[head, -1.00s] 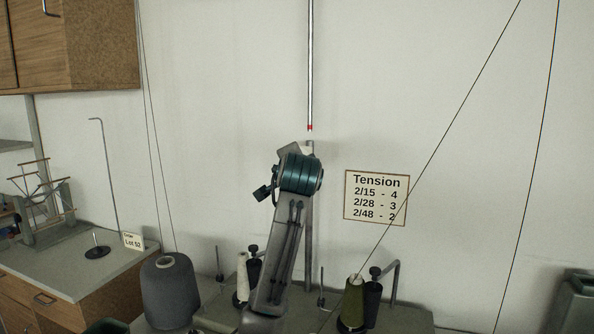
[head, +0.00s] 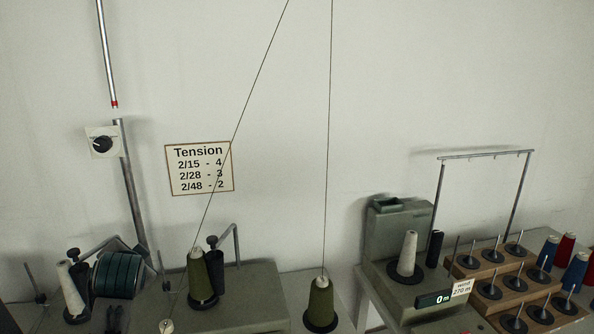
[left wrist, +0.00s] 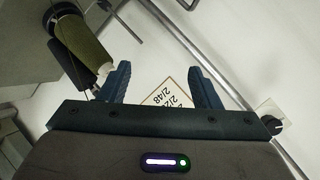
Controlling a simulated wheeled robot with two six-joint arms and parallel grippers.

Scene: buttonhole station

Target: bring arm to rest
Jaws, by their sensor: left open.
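My left gripper (left wrist: 161,86) shows in the left wrist view with its two blue fingers spread apart and nothing between them. Past the fingers, part of the framed tension card (left wrist: 168,97) shows on the wall. An olive yarn cone (left wrist: 82,46) is close at the upper left of that view, beside the left finger. My right gripper is not in view.
A dial (head: 102,144) is by the metal post (head: 131,190). Two olive cones (head: 198,277) (head: 320,305) have threads running upward. At the right stand a winder (head: 395,238) and a wooden spindle rack (head: 505,283).

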